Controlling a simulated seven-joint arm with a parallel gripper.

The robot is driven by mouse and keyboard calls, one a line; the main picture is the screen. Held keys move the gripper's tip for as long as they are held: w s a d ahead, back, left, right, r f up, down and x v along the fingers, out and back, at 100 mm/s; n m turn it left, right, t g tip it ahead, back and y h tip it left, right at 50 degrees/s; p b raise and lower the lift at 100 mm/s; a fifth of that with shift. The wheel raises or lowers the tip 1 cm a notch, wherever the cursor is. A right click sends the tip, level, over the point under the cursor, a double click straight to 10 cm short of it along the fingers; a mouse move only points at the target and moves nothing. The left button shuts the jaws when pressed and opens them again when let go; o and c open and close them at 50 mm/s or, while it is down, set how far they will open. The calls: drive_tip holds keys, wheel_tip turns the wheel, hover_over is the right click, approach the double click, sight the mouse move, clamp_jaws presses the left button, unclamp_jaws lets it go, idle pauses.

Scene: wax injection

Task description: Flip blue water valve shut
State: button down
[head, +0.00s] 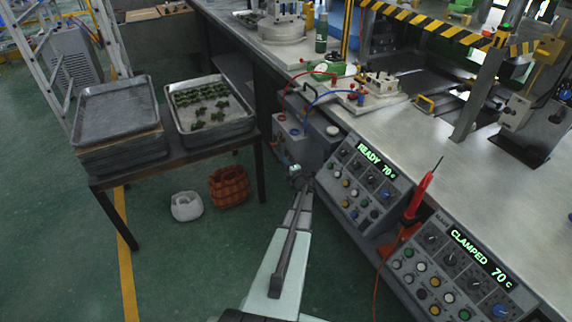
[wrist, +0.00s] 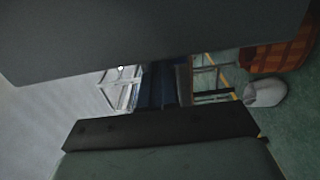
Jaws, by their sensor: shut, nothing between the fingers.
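A blue water hose (head: 325,95) curves from the bench top down to a grey box (head: 287,130) on the side of the bench. The box carries small coloured fittings. I cannot clearly make out the blue valve's handle or its position in either view. My gripper (head: 296,171) is just below the box in the head view, shut and empty. Whether it touches anything there cannot be told. In the wrist view a large dark grey surface fills the top and hides much of what lies beyond.
A control panel reading READY (head: 360,180) stands right of my gripper. A red screwdriver-like tool (head: 420,195) stands by the CLAMPED panel (head: 455,265). Left are a table with trays (head: 210,105), an orange basket (head: 229,186) and a white container (head: 186,206) on the floor.

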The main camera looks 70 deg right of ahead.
drive_tip(key=shift+w+d+r+g+y, duration=0.1)
drive_tip(key=shift+r+g+y, duration=0.2)
drive_tip(key=shift+g+y, duration=0.3)
drive_tip(key=shift+w+d+r+g+y, duration=0.1)
drive_tip(key=shift+r+g+y, duration=0.15)
drive_tip(key=shift+g+y, duration=0.35)
drive_tip(key=shift+w+d+r, duration=0.15)
drive_tip(key=shift+r, duration=0.1)
idle(0.5)
drive_tip(key=shift+w+d+r, duration=0.55)
drive_tip(key=shift+w+d, duration=0.25)
idle(1.3)
drive_tip(key=s+a+r, duration=0.6)
drive_tip(key=r, duration=0.4)
drive_tip(key=shift+s+a+r, duration=0.15)
drive_tip(key=shift+s+a, duration=0.2)
drive_tip(key=shift+a, duration=0.05)
